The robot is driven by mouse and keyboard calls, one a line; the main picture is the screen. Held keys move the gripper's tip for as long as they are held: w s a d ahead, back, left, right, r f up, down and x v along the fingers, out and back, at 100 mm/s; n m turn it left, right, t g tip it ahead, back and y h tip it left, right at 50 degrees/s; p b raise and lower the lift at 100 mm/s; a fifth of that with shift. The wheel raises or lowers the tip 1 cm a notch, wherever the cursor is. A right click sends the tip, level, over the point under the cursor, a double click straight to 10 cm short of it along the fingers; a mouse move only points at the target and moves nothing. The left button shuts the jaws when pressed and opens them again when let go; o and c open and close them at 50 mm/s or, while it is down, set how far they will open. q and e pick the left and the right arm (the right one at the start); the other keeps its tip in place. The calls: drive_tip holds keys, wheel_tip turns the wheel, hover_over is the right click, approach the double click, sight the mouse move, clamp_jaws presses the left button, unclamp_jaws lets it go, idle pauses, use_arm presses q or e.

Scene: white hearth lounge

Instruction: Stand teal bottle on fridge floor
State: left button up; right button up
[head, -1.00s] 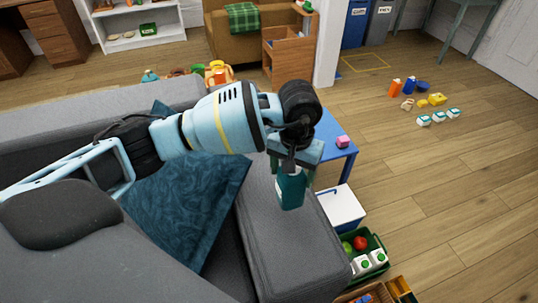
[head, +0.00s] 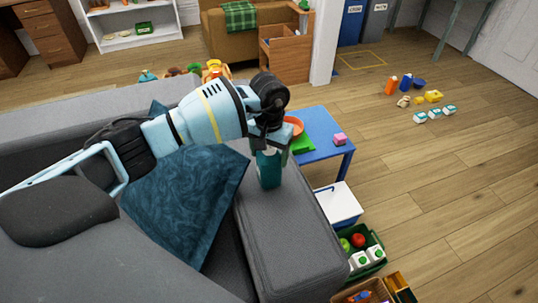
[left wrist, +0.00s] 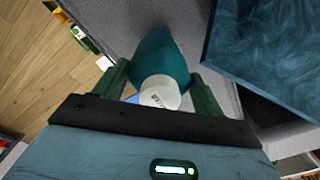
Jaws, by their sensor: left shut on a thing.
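The teal bottle (head: 268,172) hangs upright below my left gripper (head: 268,152), over the grey sofa arm. I cannot tell whether its base touches the sofa arm. In the left wrist view the teal bottle (left wrist: 163,55) has a white cap (left wrist: 160,93) towards the camera. The dark green fingers of my left gripper (left wrist: 162,92) are on both sides of it, shut on it. I cannot make out a fridge for certain. A white box with a blue edge (head: 337,203) stands on the floor right of the sofa arm. My right gripper is not in view.
The grey sofa arm (head: 290,240) and a teal cushion (head: 190,205) lie below my left arm. A blue table (head: 325,155) holds a pink block (head: 340,138). A green crate (head: 372,262) stands by the white box. Open wood floor lies to the right, with several toys farther off.

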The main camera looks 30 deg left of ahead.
use_arm(q)
drive_tip(key=shift+f, duration=0.6)
drive_tip(key=shift+f, duration=0.2)
drive_tip(key=o, duration=1.7)
drive_tip(key=shift+c, duration=0.2)
drive_tip(key=shift+r, duration=0.1)
wheel_tip(320, 180, up, 12)
drive_tip(key=shift+r, duration=0.1)
